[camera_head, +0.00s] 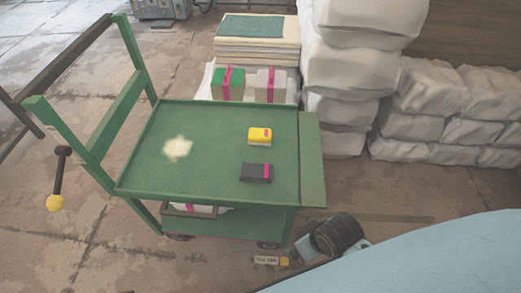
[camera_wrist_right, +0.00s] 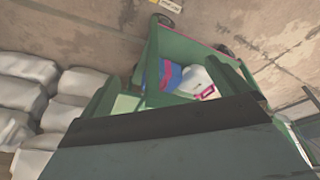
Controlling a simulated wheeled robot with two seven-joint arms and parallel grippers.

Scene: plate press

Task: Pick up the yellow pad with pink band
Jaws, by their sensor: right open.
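The yellow pad with pink band (camera_head: 260,136) lies flat on the top tray of the green cart (camera_head: 215,180), towards its right side. A dark grey pad with a pink band (camera_head: 256,172) lies just in front of it. My right gripper (camera_head: 312,244) is low beside the cart's front right corner, apart from both pads. It is open and empty. In the right wrist view its dark body fills the lower part, and the yellow pad cannot be made out there. My left gripper is not in view.
Green and white banded packs (camera_head: 228,84) stand behind the cart. White sacks (camera_head: 345,75) are stacked behind and to the right. The lower shelf holds a blue item (camera_wrist_right: 170,82) and a white pink-banded item (camera_wrist_right: 198,82). The tray's left part is clear apart from a pale patch.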

